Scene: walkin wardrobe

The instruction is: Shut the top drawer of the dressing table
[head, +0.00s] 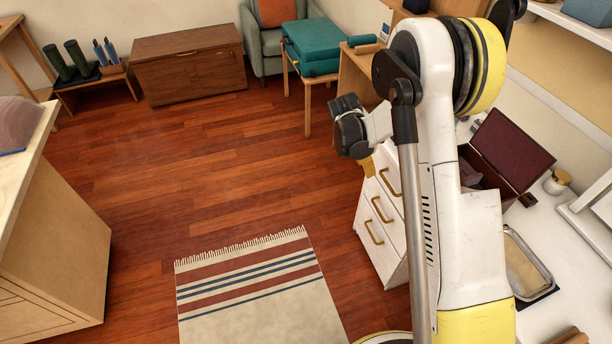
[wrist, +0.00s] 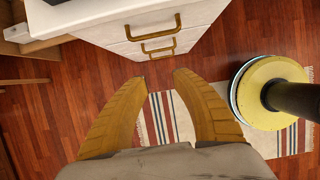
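The white dressing table (head: 572,262) stands at the right in the head view, partly behind my arm. Its front has stacked drawers with brass handles. The top drawer (head: 397,168) is partly hidden by my arm and gripper. In the wrist view, the top drawer's front (wrist: 195,14) with its brass handle is at the upper edge, above the lower handles. I cannot tell how far out it stands. My gripper (head: 366,166) is in front of the drawers, pointing down. In the wrist view, its yellow fingers (wrist: 162,77) are apart, empty and clear of the handles.
A striped rug (head: 255,290) lies on the open wooden floor. A pale cabinet (head: 50,235) is at left. A tray (head: 530,268) and an open dark red box (head: 510,150) sit on the tabletop. A teal case (head: 312,45) rests on a stool at the back.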

